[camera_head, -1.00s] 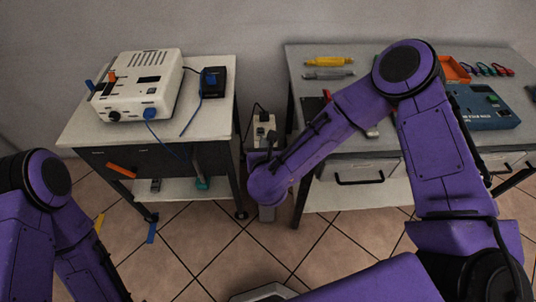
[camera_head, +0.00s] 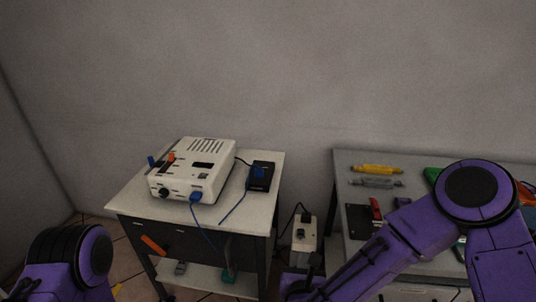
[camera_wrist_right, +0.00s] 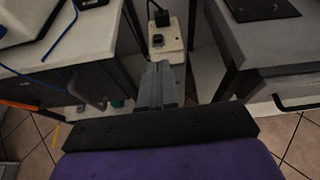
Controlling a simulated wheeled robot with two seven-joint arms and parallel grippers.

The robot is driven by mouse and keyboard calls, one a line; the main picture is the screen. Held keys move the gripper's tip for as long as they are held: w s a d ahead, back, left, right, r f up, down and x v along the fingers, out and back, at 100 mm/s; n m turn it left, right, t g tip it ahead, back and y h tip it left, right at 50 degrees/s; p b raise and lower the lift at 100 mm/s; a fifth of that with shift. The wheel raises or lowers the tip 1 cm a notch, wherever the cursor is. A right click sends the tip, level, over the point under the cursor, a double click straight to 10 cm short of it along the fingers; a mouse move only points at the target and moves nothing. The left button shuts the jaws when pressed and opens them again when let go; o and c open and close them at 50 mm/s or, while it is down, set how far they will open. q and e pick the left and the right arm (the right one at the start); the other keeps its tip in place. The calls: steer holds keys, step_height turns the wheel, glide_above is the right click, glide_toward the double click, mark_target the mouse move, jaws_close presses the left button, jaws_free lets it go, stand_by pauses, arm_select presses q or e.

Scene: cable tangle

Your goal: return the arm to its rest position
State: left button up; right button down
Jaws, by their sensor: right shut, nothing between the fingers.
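My right arm comes in from the right in the head view, bent at the elbow, with its forearm running down to the bottom edge. Its gripper is cut off there. In the right wrist view my right gripper (camera_wrist_right: 160,70) points away from the camera, fingers together and empty. It shows in front of the gap between the two tables, below the white power strip (camera_wrist_right: 168,40). The strip also shows in the head view (camera_head: 303,252). Of my left arm only a purple joint shows at the lower left of the head view; its gripper is out of frame.
A white device (camera_head: 192,170) with blue and orange plugs and a black adapter (camera_head: 260,175) stand on the left table (camera_head: 130,205). The right table (camera_head: 345,190) holds a yellow tool (camera_head: 376,169), a grey tool (camera_head: 376,182) and other items, partly behind my arm. A blue cable hangs over the left table's front.

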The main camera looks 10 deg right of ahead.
steer(key=s+d+f+n+g+y, duration=0.15)
steer(key=s+f+n, duration=0.45)
steer(key=n, duration=0.6)
steer(key=s+d+f+n+g+y, duration=0.1)
steer(key=s+d+f+n+g, duration=0.2)
steer(key=f+n, duration=0.75)
steer(key=s+d+f+n+g+h, duration=0.1)
steer(key=s+d+f+n+g, duration=0.1)
steer(key=s+d, duration=0.4)
steer(key=s+d+f+n+g+h, duration=0.1)
steer(key=s+d+f+n+g, duration=0.2)
steer(key=s+d+n, duration=0.3)
steer(key=s+f+n, duration=0.1)
steer(key=s, duration=0.3)
steer(key=shift+d, duration=0.4)
